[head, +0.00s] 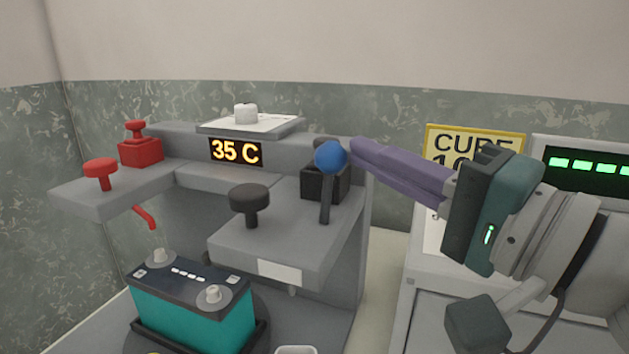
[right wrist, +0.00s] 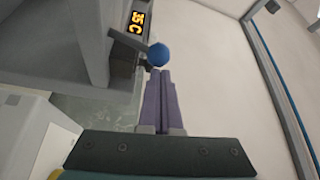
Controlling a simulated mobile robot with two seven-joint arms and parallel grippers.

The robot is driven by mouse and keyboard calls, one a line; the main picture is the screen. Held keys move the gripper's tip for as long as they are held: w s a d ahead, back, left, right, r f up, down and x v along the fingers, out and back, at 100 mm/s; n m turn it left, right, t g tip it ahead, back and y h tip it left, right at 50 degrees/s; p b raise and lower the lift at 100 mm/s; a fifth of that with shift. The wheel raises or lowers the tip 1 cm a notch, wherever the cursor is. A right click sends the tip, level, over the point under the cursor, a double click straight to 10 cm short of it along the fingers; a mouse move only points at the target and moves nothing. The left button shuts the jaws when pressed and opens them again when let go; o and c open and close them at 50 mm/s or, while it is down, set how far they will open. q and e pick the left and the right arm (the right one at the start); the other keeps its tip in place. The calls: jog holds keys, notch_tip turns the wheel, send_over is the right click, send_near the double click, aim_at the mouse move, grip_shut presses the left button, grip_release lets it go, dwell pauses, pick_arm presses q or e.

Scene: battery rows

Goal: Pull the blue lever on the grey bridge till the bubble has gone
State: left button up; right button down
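The grey bridge (head: 285,240) stands over a teal battery (head: 190,312). Its blue lever has a round blue knob (head: 331,157) on a dark stem, rising from a black block on the bridge's right part. My right gripper (head: 356,149) has purple fingers pressed together, with nothing between them. Its tips point at the knob from the right, very close; I cannot tell whether they touch. In the right wrist view the knob (right wrist: 159,55) sits just beyond the shut fingertips (right wrist: 160,72). I cannot make out a bubble. My left gripper is out of view.
Red knobs (head: 101,173) stand on the bridge's left, a black knob (head: 249,203) on its middle. A display (head: 236,152) reads 35 C. A yellow sign (head: 475,140) and a panel with green lights (head: 590,165) are behind my right arm.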

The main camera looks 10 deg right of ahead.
jog(key=n+b, duration=0.1)
jog(key=b, duration=0.1)
jog(key=s+a+n+y+b, duration=0.1)
jog(key=n+b, duration=0.1)
jog(key=b, duration=0.1)
jog(key=s+n+t+y+b, duration=0.1)
jog(key=b, duration=0.2)
jog(key=shift+a+f+n, duration=0.2)
jog(key=shift+f+n, duration=0.1)
pick_arm(q)
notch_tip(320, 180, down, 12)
jog(key=b, duration=0.3)
pick_arm(e)
jog(key=shift+s+a+r+n+y, duration=0.15)
jog(key=shift+s+n+y, duration=0.15)
jog(key=shift+n, duration=0.3)
jog(key=shift+s+a+r+n+y, duration=0.15)
jog(key=shift+n+y, duration=0.25)
jog(key=shift+n, duration=0.2)
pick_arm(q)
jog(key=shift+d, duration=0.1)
